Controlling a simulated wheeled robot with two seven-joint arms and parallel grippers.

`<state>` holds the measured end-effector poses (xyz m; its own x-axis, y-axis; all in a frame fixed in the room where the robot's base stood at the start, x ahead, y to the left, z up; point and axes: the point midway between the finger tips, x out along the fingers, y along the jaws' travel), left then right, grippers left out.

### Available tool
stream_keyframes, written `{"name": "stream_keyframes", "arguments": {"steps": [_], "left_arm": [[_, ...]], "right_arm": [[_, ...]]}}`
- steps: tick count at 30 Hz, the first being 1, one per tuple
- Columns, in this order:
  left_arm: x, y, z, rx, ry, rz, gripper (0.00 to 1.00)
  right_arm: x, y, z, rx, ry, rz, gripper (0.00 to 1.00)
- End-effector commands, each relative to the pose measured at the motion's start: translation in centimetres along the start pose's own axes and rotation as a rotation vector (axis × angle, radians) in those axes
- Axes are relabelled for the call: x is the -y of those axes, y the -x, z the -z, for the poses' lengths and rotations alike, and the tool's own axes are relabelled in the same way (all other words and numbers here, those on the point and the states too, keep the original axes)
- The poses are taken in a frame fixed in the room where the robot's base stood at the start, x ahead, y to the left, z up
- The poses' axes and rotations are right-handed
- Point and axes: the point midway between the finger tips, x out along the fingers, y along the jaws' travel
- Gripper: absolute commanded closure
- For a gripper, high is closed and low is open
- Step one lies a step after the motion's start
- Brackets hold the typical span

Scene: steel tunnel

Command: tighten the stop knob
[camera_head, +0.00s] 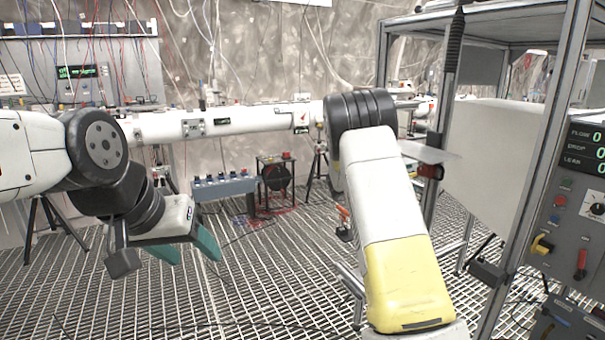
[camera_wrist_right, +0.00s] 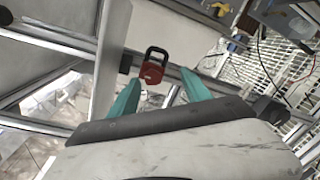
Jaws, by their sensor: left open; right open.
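A red body with a black loop (camera_wrist_right: 152,70) shows in the right wrist view, on or in front of a pale upright member. A small red and dark part (camera_head: 430,171) on the frame post in the head view looks like the same thing. I cannot tell for sure that it is the stop knob. My right gripper (camera_wrist_right: 160,80) is open and empty, its teal fingers pointing toward the red part, which appears between their tips but beyond them. In the head view my right arm hides that gripper. My left gripper (camera_head: 195,258) is open and empty above the grating.
A metal frame with a post (camera_head: 443,85) and a white panel (camera_head: 492,150) stands at right. A control panel (camera_head: 575,215) with knobs and displays is at far right. A white pipe (camera_head: 240,118) crosses behind. The grating floor (camera_head: 260,290) is clear in front.

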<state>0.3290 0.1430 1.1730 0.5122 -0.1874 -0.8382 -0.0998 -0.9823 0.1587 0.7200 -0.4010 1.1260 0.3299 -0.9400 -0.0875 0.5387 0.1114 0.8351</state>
Motion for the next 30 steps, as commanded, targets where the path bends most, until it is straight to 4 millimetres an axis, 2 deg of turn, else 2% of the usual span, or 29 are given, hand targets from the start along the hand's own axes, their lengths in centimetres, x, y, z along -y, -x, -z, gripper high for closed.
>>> {"name": "stream_keyframes", "arguments": {"steps": [1, 5, 11, 15, 24, 27, 30], "left_arm": [[0.0, 0.0, 0.0, 0.0, 0.0, 0.0, 0.44], [0.0, 0.0, 0.0, 0.0, 0.0, 0.0, 0.44], [0.0, 0.0, 0.0, 0.0, 0.0, 0.0, 0.44], [0.0, 0.0, 0.0, 0.0, 0.0, 0.0, 0.44], [0.0, 0.0, 0.0, 0.0, 0.0, 0.0, 0.44], [0.0, 0.0, 0.0, 0.0, 0.0, 0.0, 0.44], [0.0, 0.0, 0.0, 0.0, 0.0, 0.0, 0.44]], "right_arm": [[0.6, 0.1, -1.9, -0.005, -0.047, 0.07, 0.44], [3.6, 1.8, -6.6, -0.042, -0.185, 0.301, 0.44], [7.9, 7.8, -12.1, -0.148, -0.408, 0.644, 0.44], [10.1, 13.4, -15.1, -0.246, -0.558, 0.853, 0.44], [12.7, 26.9, -20.7, -0.495, -0.862, 1.214, 0.44], [13.3, 31.0, -22.3, -0.576, -0.951, 1.303, 0.44], [13.8, 34.2, -23.4, -0.641, -1.021, 1.369, 0.44]]}}
